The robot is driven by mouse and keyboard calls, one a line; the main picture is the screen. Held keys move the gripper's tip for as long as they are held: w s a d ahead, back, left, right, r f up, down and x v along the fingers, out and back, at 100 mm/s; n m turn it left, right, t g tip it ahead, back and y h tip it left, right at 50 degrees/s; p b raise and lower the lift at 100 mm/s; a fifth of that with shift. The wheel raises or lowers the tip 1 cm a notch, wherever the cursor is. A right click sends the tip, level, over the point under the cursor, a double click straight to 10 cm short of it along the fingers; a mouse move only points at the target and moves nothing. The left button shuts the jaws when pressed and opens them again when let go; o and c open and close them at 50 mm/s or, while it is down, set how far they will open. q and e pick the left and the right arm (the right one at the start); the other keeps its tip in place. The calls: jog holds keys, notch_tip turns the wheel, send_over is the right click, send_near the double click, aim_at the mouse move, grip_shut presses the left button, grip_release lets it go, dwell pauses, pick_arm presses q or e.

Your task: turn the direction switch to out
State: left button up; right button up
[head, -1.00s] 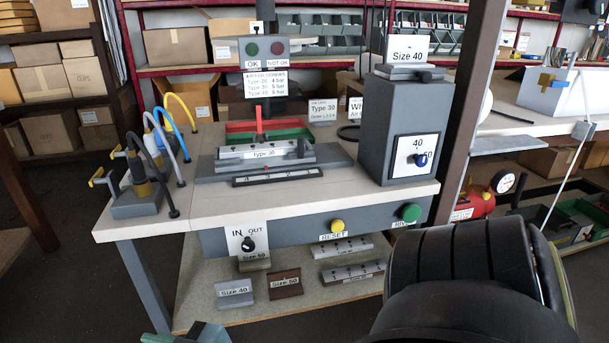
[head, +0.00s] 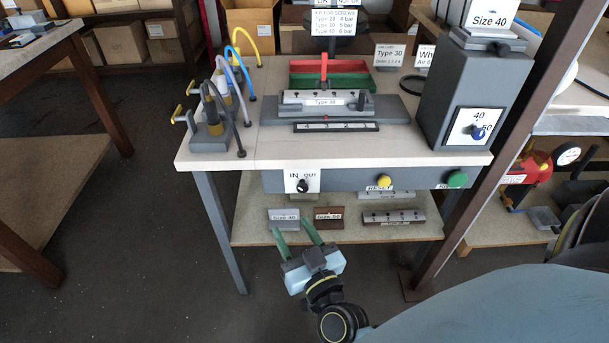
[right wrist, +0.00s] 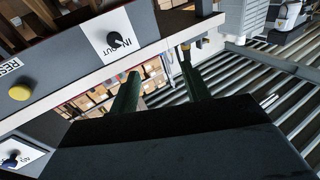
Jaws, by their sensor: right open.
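The direction switch is a black knob (head: 303,186) on a white plate marked IN and OUT, on the grey front panel of the bench. It also shows in the right wrist view (right wrist: 115,41). Its pointer is too small to read surely. My right gripper (head: 296,230) is open and empty, below the switch and in front of the lower shelf. Its two green fingers (right wrist: 159,65) are spread in the right wrist view, apart from the knob. My left gripper is not in view.
A yellow RESET button (head: 384,181) and a green button (head: 457,179) sit right of the switch on the same panel. The bench top (head: 230,148) overhangs the panel. Size blocks (head: 284,218) lie on the lower shelf. The floor left of the bench is clear.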

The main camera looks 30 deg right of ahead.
aim_at(303, 190)
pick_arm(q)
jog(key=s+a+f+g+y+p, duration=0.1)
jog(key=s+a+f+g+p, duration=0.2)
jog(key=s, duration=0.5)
pick_arm(e)
jog(key=s+d+f+m+g+h+b, duration=0.1)
jog(key=d+f+m+g+h, duration=0.15)
jog(key=d+h, duration=0.2)
jog(key=shift+t, duration=0.25)
jog(key=b+x, duration=0.2)
jog(key=x, duration=0.8)
jog(key=shift+w, duration=0.3)
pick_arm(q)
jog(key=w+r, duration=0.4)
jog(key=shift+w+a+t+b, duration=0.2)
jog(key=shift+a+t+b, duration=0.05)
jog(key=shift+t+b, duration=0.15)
pick_arm(e)
jog(key=shift+x, duration=0.75)
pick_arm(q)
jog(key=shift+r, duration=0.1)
pick_arm(e)
jog(key=c, duration=1)
